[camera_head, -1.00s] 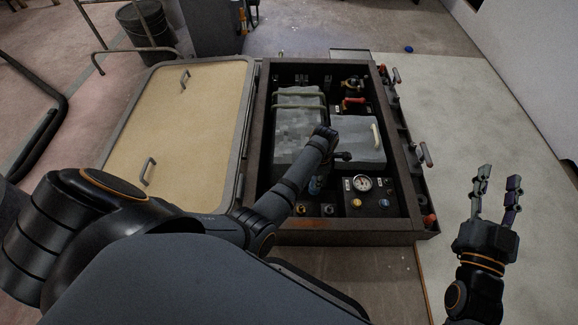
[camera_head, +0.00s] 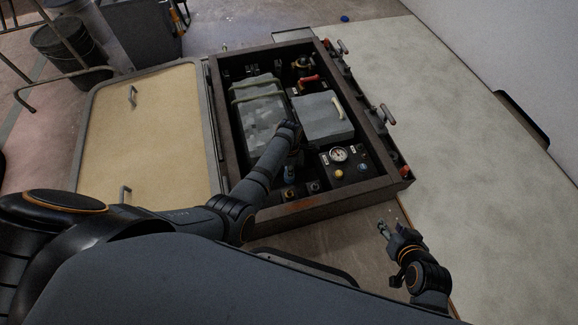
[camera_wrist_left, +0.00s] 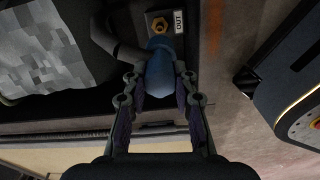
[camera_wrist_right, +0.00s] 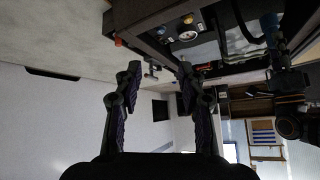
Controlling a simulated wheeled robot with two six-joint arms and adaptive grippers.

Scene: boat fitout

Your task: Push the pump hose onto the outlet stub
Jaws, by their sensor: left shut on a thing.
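My left gripper (camera_wrist_left: 158,95) is shut on the blue end of the pump hose (camera_wrist_left: 160,72). The dark hose curves away to the upper left in the left wrist view. The brass outlet stub (camera_wrist_left: 160,25) shows just beyond the blue end, beside the OUT label (camera_wrist_left: 179,22). The stub looks uncovered and apart from the hose; the depth between them is hard to judge. In the head view my left arm reaches into the dark box, and the blue hose end (camera_head: 290,172) shows below its wrist. My right gripper (camera_wrist_right: 158,78) is open and empty, outside the box.
The dark box (camera_head: 300,207) holds grey blocks (camera_head: 322,118), a gauge (camera_head: 339,154) and knobs. Its beige lid (camera_head: 150,150) lies open at the left. Handles (camera_head: 386,115) stick out along its right side. The pale floor (camera_head: 470,150) at the right is mostly clear.

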